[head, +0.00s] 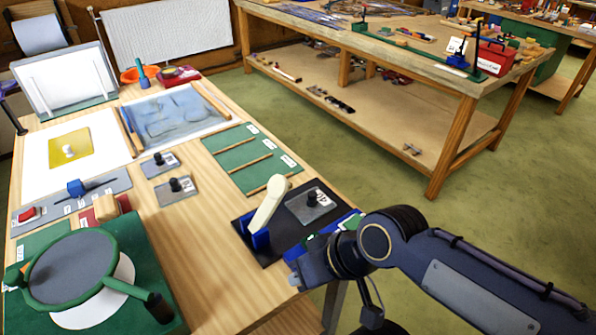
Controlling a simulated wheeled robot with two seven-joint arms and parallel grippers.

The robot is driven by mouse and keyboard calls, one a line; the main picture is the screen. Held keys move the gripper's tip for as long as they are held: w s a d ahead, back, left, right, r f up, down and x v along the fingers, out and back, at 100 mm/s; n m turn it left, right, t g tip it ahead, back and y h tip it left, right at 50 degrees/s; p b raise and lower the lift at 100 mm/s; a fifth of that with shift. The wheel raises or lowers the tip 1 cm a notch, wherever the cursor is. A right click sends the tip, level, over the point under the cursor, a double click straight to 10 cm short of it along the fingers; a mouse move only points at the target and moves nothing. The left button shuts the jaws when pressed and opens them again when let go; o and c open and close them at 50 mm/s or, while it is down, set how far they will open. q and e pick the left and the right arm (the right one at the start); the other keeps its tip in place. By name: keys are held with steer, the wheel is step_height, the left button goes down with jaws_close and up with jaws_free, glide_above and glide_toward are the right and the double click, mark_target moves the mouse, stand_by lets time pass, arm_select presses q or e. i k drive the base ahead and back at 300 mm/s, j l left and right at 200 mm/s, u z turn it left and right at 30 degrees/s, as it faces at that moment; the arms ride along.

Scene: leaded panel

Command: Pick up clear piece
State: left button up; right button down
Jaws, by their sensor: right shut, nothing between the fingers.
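Several small clear, greyish plates with dark knobs lie on the wooden bench. One clear piece (321,210) lies on a black mat (274,252) on the right, with a white label beside its knob. Two more lie near the middle: an upper clear piece (150,169) and a lower clear piece (167,195). My right gripper (297,277) is shut and empty at the bench's right edge, by the near side of the black mat, below and left of the clear piece there. It is apart from that piece. My left gripper is not in view.
A cream-handled tool with a blue base (258,238) stands on the black mat, close to my right gripper. A green-rimmed round magnifier-like disc (75,265) fills the near left. A green slotted board (240,160) lies behind the mat. Bare wood (215,255) lies left of the mat.

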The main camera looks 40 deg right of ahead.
mark_target(307, 207)
steer(key=k+l+z, duration=0.1)
steer(key=z, duration=0.25)
steer(key=k+l+z, duration=0.1)
steer(key=z, duration=0.2)
steer(key=l+z, duration=0.35)
